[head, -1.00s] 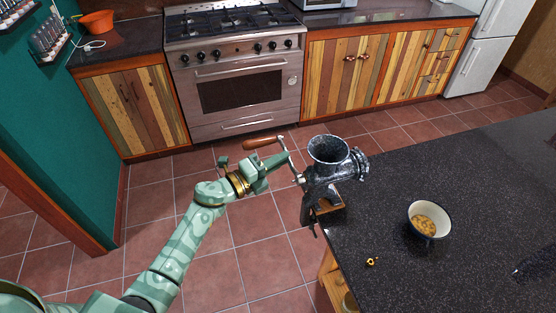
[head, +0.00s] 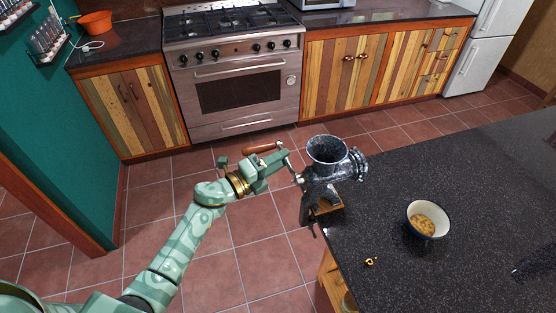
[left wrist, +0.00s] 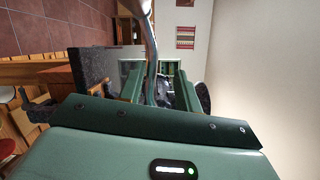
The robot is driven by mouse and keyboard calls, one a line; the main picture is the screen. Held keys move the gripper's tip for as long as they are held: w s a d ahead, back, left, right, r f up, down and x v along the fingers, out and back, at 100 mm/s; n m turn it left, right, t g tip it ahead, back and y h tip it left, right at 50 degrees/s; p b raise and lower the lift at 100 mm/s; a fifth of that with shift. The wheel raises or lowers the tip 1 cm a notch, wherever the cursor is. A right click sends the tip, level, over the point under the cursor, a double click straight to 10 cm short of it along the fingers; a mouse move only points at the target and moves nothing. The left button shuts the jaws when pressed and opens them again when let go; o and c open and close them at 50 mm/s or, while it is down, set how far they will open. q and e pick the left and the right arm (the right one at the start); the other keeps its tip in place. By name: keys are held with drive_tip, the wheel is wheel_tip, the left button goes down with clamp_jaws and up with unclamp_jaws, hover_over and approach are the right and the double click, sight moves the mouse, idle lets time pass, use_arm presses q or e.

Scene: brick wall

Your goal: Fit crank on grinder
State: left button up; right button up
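The black, speckled grinder (head: 323,172) stands upright at the left edge of the dark counter. The crank has a brown wooden handle (head: 262,148) and a metal arm, whose lower end meets the grinder's left side in the head view. I cannot tell whether it is seated there. My left gripper (head: 285,159) is at the crank, just left of the grinder. In the left wrist view the crank's metal arm (left wrist: 151,60) runs between the two spread green fingers, with a gap on its right side. A small brass-coloured screw (head: 371,261) lies on the counter. My right gripper is not in view.
A white bowl with a dark rim (head: 411,212) holds tan pieces on the counter (head: 470,180), right of the grinder. A dark bluish thing at the right edge is unclear. Tiled floor lies between counter and stove (head: 235,80).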

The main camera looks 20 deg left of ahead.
use_arm(q)
drive_tip(key=p+v, duration=0.1)
drive_tip(key=v, duration=0.5)
idle(0.4)
idle(0.3)
